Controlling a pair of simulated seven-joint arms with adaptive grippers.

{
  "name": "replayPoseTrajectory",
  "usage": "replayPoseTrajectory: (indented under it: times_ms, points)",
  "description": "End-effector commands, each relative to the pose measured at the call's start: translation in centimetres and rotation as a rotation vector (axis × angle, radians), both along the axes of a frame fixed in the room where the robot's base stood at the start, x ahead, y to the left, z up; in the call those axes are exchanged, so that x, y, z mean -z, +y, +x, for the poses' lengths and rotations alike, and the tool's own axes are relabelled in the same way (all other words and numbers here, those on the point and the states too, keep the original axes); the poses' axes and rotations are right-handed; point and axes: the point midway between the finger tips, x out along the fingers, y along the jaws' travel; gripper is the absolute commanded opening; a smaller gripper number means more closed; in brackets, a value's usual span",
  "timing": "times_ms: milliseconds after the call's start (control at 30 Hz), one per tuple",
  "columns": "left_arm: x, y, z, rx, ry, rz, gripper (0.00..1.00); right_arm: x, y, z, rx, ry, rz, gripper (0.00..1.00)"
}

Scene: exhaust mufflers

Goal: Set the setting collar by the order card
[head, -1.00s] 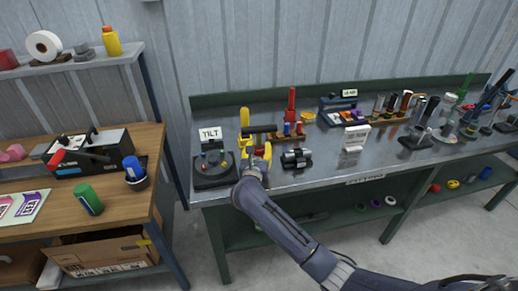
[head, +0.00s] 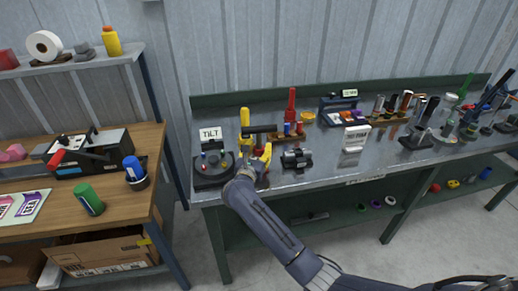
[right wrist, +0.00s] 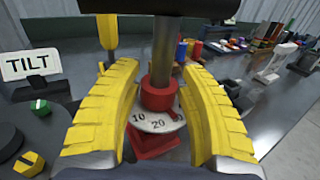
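The red setting collar (right wrist: 158,97) sits around an upright grey post (right wrist: 163,50) in the right wrist view. Below it is a pale scale plate (right wrist: 157,121) marked 10 and 20, on a red base (right wrist: 155,145). My right gripper (right wrist: 156,70) is open, with one yellow finger on each side of the collar and visible gaps on both sides. In the head view my right gripper (head: 255,160) is at the workbench's left part, largely hiding the collar. A white card (head: 355,137) stands on the bench; its writing is too small to read. My left gripper is not in view.
A black bar (right wrist: 160,6) tops the post, above my fingers. A TILT sign (head: 210,134) and dark round device (head: 213,169) stand close left. A yellow upright (head: 245,118) is just behind.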

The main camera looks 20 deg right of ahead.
Motion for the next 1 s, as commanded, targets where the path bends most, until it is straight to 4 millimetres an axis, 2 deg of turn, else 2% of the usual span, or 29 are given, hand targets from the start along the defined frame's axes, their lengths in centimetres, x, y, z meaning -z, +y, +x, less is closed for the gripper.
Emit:
replayPoseTrajectory:
  times_ms: [33,133,167,533,1000]
  points:
    - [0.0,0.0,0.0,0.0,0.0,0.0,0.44,0.0,0.0,0.0,0.0,0.0,0.0,0.46]
    - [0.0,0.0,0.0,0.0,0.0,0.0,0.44,0.0,0.0,0.0,0.0,0.0,0.0,0.58]
    - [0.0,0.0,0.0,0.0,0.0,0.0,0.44,0.0,0.0,0.0,0.0,0.0,0.0,0.59]
    - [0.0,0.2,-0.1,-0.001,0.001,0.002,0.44,0.1,0.5,-0.7,-0.002,0.001,0.002,0.59]
    - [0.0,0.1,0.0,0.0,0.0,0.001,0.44,0.1,4.6,-7.2,-0.002,0.001,0.003,0.59]
